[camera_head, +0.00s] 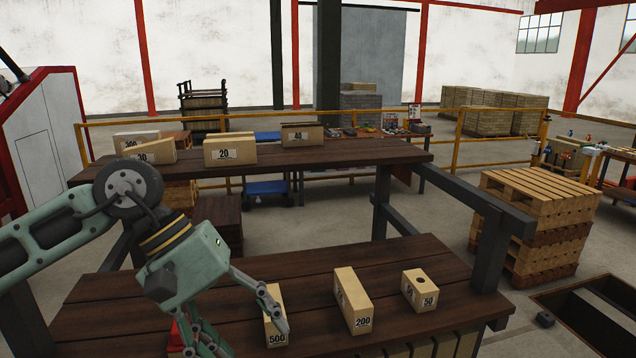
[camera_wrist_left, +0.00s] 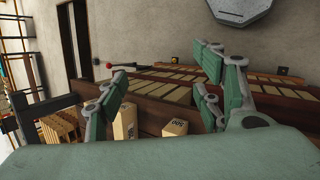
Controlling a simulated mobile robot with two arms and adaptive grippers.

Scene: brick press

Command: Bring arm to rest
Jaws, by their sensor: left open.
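My left gripper (camera_head: 248,335) is open over the left part of the front wooden table (camera_head: 215,320). One finger passes in front of the block marked 500 (camera_head: 274,336); I cannot tell if they touch. In the left wrist view the spread fingers (camera_wrist_left: 163,78) hold nothing between them. A block marked 200 (camera_head: 352,302) and a block marked 50 (camera_head: 420,290) stand to the right of the gripper on the same table. My right gripper is not in view.
A rear shelf (camera_head: 345,155) carries several blocks, including those marked 20 (camera_head: 230,150) and 40 (camera_head: 302,135). Dark posts (camera_head: 490,250) stand at the table's right. Stacked pallets (camera_head: 540,215) are beyond them. A yellow railing (camera_head: 370,112) runs behind.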

